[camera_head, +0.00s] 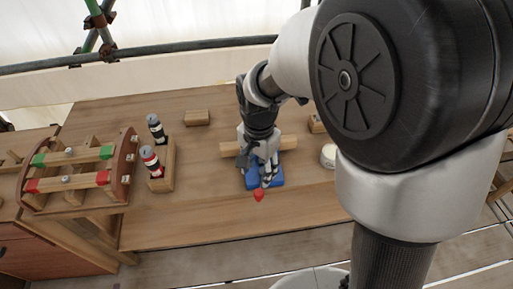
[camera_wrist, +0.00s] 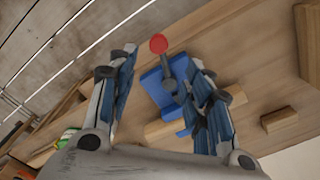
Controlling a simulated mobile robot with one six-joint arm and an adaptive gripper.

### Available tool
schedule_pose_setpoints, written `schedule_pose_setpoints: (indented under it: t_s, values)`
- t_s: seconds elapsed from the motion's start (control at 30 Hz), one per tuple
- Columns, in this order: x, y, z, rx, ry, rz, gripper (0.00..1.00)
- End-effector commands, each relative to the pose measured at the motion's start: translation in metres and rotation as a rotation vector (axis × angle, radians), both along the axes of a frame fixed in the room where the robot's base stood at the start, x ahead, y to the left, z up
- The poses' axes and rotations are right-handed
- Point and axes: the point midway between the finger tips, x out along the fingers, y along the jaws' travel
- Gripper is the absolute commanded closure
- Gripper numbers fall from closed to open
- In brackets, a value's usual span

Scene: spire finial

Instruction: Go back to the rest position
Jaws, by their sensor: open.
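My gripper (camera_head: 262,178) is over the middle of the wooden table (camera_head: 210,225), near its front part. In the wrist view my gripper (camera_wrist: 165,62) has its two blue-padded fingers spread wide apart. A blue block (camera_head: 252,183) lies under the gripper; it also shows between the fingers in the wrist view (camera_wrist: 152,86). A grey stem (camera_wrist: 170,85) with a red round tip (camera_wrist: 158,44) shows over the blue block, apart from both fingers in that view. The red tip also shows in the head view (camera_head: 258,195). The gripper hides part of the block.
A wooden bar (camera_head: 286,143) lies behind the blue block. A small wooden block (camera_head: 197,118) stands at the back. Two bottles, black-and-white (camera_head: 156,128) and red-and-white (camera_head: 151,162), stand in a wooden holder to the left. A wooden rack (camera_head: 80,170) with green and red parts is farther left.

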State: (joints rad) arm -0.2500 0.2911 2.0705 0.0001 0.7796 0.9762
Motion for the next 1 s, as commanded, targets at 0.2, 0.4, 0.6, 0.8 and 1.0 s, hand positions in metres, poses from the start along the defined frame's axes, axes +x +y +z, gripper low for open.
schedule_pose_setpoints:
  t_s: [0.2,0.4,0.6,0.8,1.0]
  values:
    - [0.000,-0.001,0.001,0.001,-0.002,0.003,0.54]
    - [-0.016,-0.018,0.040,0.010,-0.062,0.093,0.54]
    - [-0.061,-0.052,0.100,-0.001,-0.182,0.293,0.54]
    - [-0.116,-0.079,0.135,-0.056,-0.294,0.499,0.54]
    - [-0.157,-0.094,0.144,-0.120,-0.366,0.652,0.54]
